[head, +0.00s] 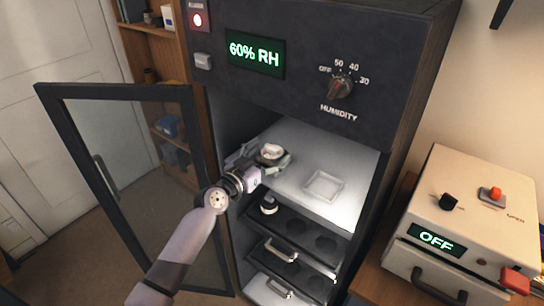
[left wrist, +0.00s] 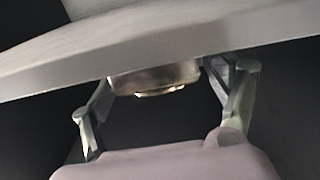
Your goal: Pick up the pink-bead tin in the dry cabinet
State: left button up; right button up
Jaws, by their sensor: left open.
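A small round tin (head: 271,151) with pale contents sits on the upper shelf inside the open dry cabinet (head: 420,60). The bead colour is too small to tell as pink. My left gripper (head: 266,162) reaches in from the left and is open, with its fingers at the tin. In the left wrist view, the brassy tin (left wrist: 155,78) shows between the spread fingers of the left gripper (left wrist: 160,85), partly covered by a pale band. I cannot tell whether the fingers touch it. My right gripper is in neither view.
A clear square dish (head: 323,186) lies on the shelf to the right of the tin. Below are dark pull-out trays (head: 300,232), with a small white-topped item (head: 268,204). The glass door (head: 120,90) stands open at left. A beige box (head: 465,200) reading OFF stands at right.

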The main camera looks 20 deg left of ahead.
pick_arm(q)
jog(key=shift+x, duration=0.8)
jog(key=shift+s+d, duration=0.1)
jog(key=shift+c, duration=0.2)
jog(key=shift+r, duration=0.1)
jog(key=c, duration=1.2)
